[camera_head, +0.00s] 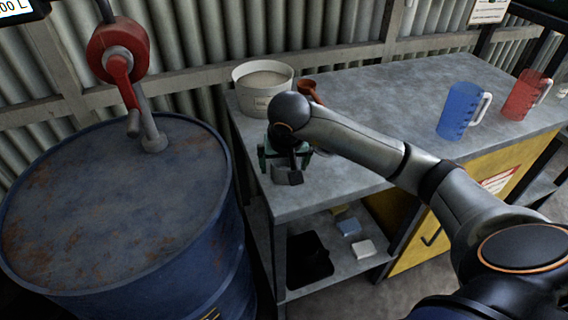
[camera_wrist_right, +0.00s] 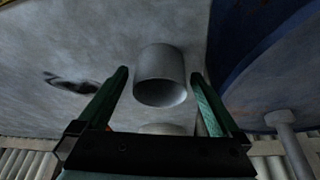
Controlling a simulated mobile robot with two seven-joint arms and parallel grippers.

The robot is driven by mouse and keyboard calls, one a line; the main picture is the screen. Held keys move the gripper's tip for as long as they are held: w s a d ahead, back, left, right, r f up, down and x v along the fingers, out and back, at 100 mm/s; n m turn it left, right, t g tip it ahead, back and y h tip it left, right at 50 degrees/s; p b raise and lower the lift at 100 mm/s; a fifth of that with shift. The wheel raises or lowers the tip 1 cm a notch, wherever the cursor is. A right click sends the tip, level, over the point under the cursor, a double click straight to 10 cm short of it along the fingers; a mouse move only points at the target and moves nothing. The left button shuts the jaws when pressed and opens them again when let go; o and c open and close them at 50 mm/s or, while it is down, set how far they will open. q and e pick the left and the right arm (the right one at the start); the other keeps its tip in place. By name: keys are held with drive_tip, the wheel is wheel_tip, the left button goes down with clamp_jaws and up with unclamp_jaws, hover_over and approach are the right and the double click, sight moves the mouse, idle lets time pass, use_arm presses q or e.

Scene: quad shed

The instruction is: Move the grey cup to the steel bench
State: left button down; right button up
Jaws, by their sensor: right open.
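In the right wrist view the grey cup (camera_wrist_right: 160,72) shows with its rim toward the bottom of the picture. It lies in line with the gap between the two green fingers of my right gripper (camera_wrist_right: 160,74), which is open. I cannot tell if the fingers touch it or what it stands on. In the head view my right gripper (camera_head: 284,158) is over the near left corner of the steel bench (camera_head: 370,95). My left gripper is not in view.
A blue drum (camera_head: 110,200) with a red pump (camera_head: 118,52) stands left of the bench. A white bucket (camera_head: 262,90) and an orange-brown vessel (camera_head: 308,88) stand behind my gripper. Blue (camera_head: 460,110) and red (camera_head: 526,95) jugs stand at the right. The bench's middle is clear.

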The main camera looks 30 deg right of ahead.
drive_tip(key=shift+r, duration=0.3)
drive_tip(key=p+v, duration=0.1)
drive_tip(key=v, duration=1)
drive_tip(key=shift+s+r+p, duration=0.25)
drive_tip(key=shift+r+p, duration=0.05)
drive_tip(key=shift+p, duration=0.1)
